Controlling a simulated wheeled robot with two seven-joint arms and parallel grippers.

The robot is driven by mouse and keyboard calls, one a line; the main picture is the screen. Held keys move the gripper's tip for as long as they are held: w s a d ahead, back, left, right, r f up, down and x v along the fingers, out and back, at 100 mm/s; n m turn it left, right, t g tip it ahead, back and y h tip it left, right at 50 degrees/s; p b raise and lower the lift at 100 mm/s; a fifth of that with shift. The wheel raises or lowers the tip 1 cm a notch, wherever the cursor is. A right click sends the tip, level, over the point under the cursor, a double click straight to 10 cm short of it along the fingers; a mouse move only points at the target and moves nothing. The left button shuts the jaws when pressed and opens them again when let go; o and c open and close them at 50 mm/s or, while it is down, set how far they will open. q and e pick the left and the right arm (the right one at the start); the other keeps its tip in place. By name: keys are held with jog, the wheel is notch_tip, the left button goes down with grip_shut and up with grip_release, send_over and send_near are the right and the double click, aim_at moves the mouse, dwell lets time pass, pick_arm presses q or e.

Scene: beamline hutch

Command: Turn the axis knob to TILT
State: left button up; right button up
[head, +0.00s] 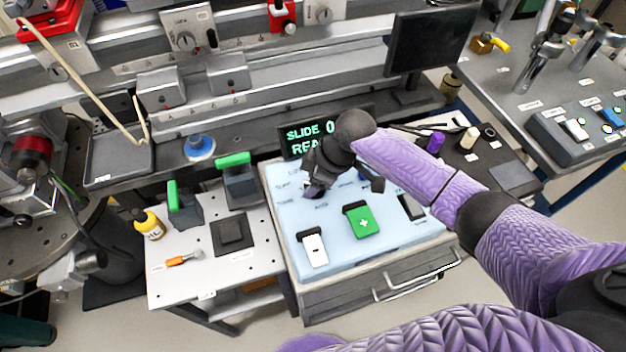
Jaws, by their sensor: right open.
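The light blue control panel (290,215) sits on a drawer cabinet in the middle of the head view. My right gripper (343,187) is over the back part of this panel, pointing down, with its dark fingers apart and nothing seen between them. I cannot make out the axis knob or a TILT label; the gripper and wrist hide part of the panel. A small blue part (363,174) shows beside the gripper, too covered to identify. A display (303,139) behind the panel reads "SLIDE 0" and "REA", its right side covered by my arm. My left gripper is out of view.
On the panel's front are a white switch (314,248), a green button (363,221) and a black switch (410,206). A pegboard table (210,275) with green-topped blocks and a yellow bottle (149,224) stands left. A monitor (430,40) and rail stand behind.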

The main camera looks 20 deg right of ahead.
grip_shut()
jog(key=shift+r, duration=0.1)
